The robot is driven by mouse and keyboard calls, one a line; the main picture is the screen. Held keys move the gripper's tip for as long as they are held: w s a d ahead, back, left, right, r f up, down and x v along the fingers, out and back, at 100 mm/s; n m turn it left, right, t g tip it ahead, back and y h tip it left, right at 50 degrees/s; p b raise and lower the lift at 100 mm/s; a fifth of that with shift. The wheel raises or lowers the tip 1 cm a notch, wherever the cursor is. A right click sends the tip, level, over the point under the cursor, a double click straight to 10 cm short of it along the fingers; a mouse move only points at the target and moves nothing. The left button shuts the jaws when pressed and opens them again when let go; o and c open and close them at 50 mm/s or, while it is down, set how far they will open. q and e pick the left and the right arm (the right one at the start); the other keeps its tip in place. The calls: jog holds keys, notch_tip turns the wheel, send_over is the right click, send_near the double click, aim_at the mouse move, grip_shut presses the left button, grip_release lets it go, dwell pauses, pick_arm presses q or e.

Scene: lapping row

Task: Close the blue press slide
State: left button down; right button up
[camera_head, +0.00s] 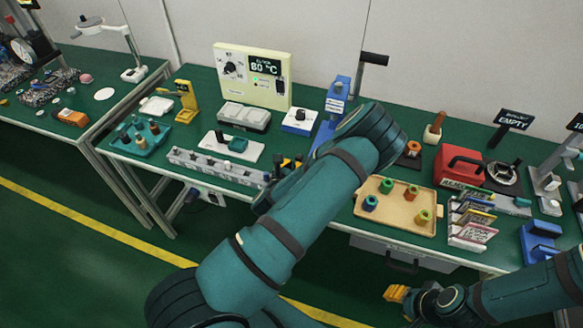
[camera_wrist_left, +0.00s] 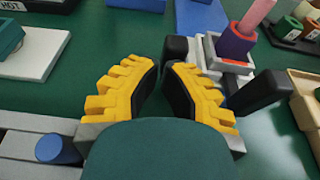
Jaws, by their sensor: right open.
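The blue press (camera_head: 335,108) stands upright behind my left arm, with a black lever handle (camera_head: 374,58) reaching up and right. Its lower part is hidden by my arm, so I cannot tell where its slide stands. In the left wrist view a flat blue part (camera_wrist_left: 198,18) shows beyond the fingers. My left gripper (camera_wrist_left: 161,70) has its yellow fingers apart, with an empty gap between black pads. It is over the table beside the grey rail, mostly hidden in the head view. My right gripper (camera_head: 398,293) is open and empty in front of the table.
A black bar (camera_wrist_left: 258,92) and a grey block with a purple-and-pink piece (camera_wrist_left: 238,45) lie close right of my left fingers. The grey rail (camera_head: 215,167) is to the left. A tan tray (camera_head: 393,220) with coloured pieces and a red box (camera_head: 460,165) stand right.

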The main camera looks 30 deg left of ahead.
pick_arm(q)
jog(key=w+a+b, duration=0.1)
jog(key=w, duration=0.6)
jog(key=w+a+b, duration=0.1)
jog(key=w, duration=0.3)
jog(key=shift+w+a+f+b, duration=0.1)
jog(key=shift+w+a+b, duration=0.05)
jog(key=shift+a+b, duration=0.15)
jog(key=shift+w+a, duration=0.1)
jog(key=shift+w, duration=0.35)
pick_arm(e)
jog(key=f, duration=0.2)
jog(key=shift+w+f, duration=0.25)
jog(key=shift+f, duration=0.15)
pick_arm(q)
jog(key=shift+r, duration=0.2)
